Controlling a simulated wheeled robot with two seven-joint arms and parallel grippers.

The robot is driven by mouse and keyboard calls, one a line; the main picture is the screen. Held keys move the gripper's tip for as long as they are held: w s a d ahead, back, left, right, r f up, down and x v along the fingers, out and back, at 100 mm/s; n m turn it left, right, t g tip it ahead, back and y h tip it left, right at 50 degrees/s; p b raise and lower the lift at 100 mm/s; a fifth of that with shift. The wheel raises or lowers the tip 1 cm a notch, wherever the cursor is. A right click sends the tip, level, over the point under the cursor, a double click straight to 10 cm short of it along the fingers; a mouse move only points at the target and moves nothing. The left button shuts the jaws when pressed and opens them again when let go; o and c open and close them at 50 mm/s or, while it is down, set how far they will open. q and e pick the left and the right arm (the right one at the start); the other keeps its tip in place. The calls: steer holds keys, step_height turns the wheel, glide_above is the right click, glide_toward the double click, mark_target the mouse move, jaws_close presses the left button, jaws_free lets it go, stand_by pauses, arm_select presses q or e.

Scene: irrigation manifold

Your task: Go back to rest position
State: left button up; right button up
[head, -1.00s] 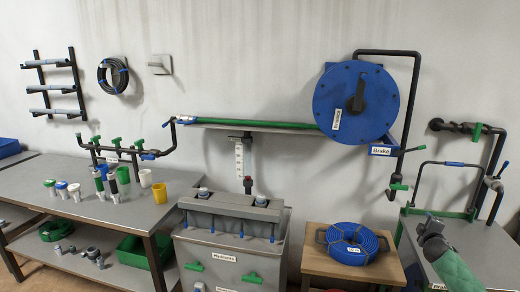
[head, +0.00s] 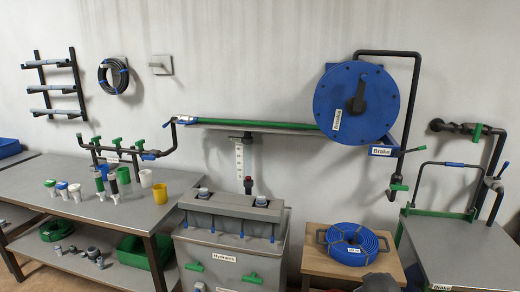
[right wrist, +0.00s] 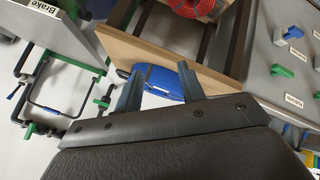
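My right gripper (right wrist: 160,88) shows in the right wrist view. Its two grey fingers stand apart with nothing held between them. A blue object (right wrist: 158,82) shows beyond the fingers, partly covered by them; I cannot tell what it is. In the head view only a dark rounded shape shows at the bottom edge, below the small wooden table (head: 318,264); it may be part of my right arm. My left gripper is in neither view.
A blue hose coil (head: 350,246) lies on the wooden table. The grey Hydrants cabinet (head: 228,250) stands to its left, the grey Brake bench (head: 465,248) to its right. A blue reel (head: 350,75) hangs above. A long workbench (head: 95,220) holds several coloured cups.

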steer(key=s+a+f+g+y, duration=0.1)
steer(key=s+a+f, duration=0.4)
steer(key=s, duration=0.7)
steer(key=s+a+f+g+y, duration=0.2)
steer(key=s+a+f, duration=0.3)
steer(key=s+a, duration=0.3)
steer(key=s+a+f+m+g+y, duration=0.1)
steer(key=s+a+f, duration=0.4)
steer(key=s, duration=1.2)
steer(key=shift+a+g+y, duration=0.6)
steer(key=shift+a+g, duration=0.4)
